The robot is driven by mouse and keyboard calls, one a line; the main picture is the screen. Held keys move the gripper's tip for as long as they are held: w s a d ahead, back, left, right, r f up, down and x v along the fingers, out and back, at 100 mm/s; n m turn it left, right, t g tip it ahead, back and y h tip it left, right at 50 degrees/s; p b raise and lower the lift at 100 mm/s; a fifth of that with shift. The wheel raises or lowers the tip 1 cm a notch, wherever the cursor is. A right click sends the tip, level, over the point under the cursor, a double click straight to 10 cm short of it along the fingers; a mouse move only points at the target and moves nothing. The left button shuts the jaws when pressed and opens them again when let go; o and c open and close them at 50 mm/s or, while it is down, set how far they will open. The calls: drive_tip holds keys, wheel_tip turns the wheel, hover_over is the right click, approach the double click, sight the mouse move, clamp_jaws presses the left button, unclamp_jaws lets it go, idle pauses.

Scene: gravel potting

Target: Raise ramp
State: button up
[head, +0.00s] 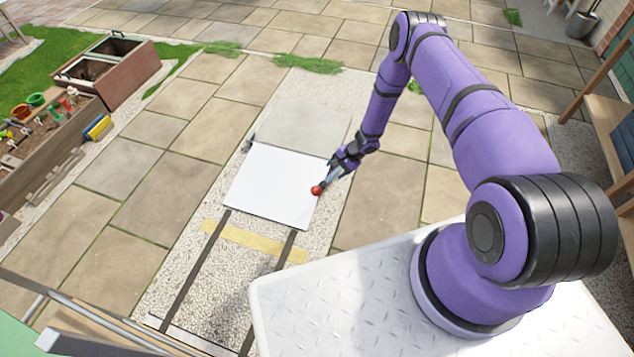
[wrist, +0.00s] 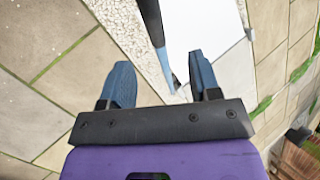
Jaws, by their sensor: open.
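The ramp appears to be the flat white panel (head: 268,185) in the middle of the head view, lying at the top of two dark rails (head: 196,268). Its white surface also fills the upper middle of the wrist view (wrist: 205,25). A red knob (head: 316,190) shows at the panel's right edge. My gripper (head: 332,177) is at that edge, right beside the knob. In the wrist view its two blue fingers (wrist: 165,75) are spread apart. A dark bar with a bluish side (wrist: 152,22) reaches down between them. I cannot tell whether the fingers touch it.
A yellow strip (head: 254,241) crosses the gravel below the panel. A wooden planter bed (head: 40,150) with pots and an open box (head: 110,70) stand at left. A wooden bench (head: 610,120) is at far right. Paving around the panel is clear.

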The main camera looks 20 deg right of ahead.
sight(322, 184)
drive_tip(key=x, duration=0.8)
drive_tip(key=s+x, duration=0.1)
drive_tip(key=x, duration=0.3)
drive_tip(key=shift+w+d+f, duration=0.1)
drive_tip(key=shift+d+f, duration=0.1)
drive_tip(key=shift+f, duration=0.35)
clamp_jaws()
drive_tip(key=shift+r, duration=0.1)
